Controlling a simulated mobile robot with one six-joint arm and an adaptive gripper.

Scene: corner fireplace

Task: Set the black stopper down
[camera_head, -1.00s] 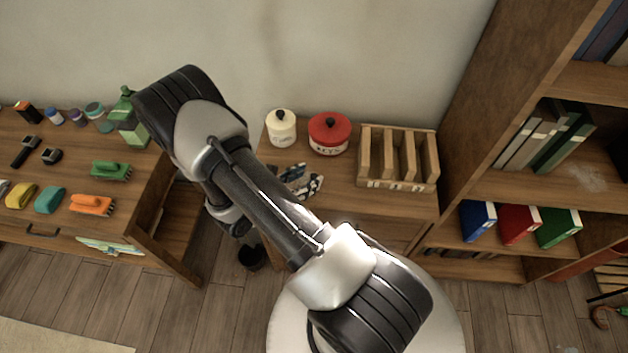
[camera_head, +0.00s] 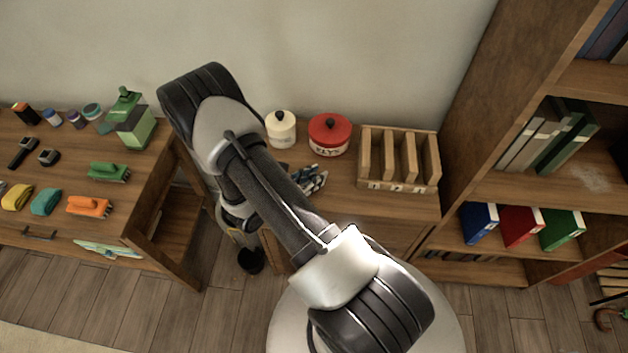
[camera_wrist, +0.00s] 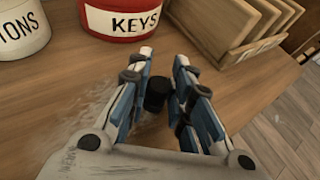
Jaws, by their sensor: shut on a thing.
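In the wrist view, the black stopper (camera_wrist: 157,94) is a small dark cylinder between the two blue-and-grey fingers of my gripper (camera_wrist: 165,72). My gripper is shut on it, over the wooden cabinet top (camera_wrist: 80,85). I cannot tell whether the stopper's underside touches the wood. In the head view, my gripper (camera_head: 314,180) shows beside my forearm, in front of the red tin, and the stopper cannot be made out there.
A red KEYS tin (camera_head: 329,135) and a cream canister (camera_head: 281,129) stand at the back of the cabinet. A wooden slotted rack (camera_head: 398,183) stands to the right. Bare wood lies between gripper and rack.

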